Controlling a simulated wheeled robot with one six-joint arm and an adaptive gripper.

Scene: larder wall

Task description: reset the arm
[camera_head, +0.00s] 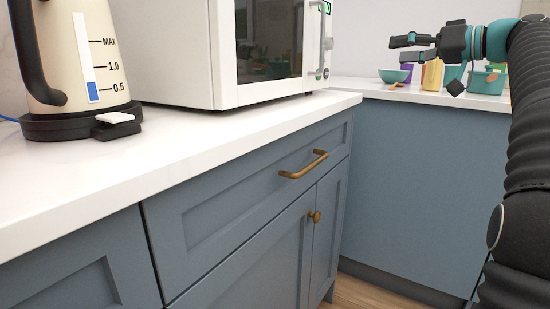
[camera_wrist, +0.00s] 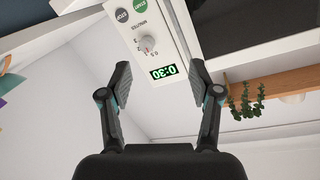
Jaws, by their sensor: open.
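My gripper (camera_head: 408,48) is at the upper right of the head view, at the end of my arm, which runs up the right edge. Its fingers point left, toward the microwave (camera_head: 225,50). In the wrist view my gripper (camera_wrist: 160,78) shows two spread fingers with nothing between them. Beyond the fingers is the microwave's control panel (camera_wrist: 150,40), with a dial, START and STOP buttons and a green display reading 0:30. The gripper appears apart from the panel.
A cream kettle (camera_head: 85,50) stands on the white counter (camera_head: 150,150) at left. Bowls and cups, including a teal bowl (camera_head: 394,75), stand on the far counter behind my gripper. Blue cabinets with a brass handle (camera_head: 304,165) are below. A shelf with a plant (camera_wrist: 245,100) shows in the wrist view.

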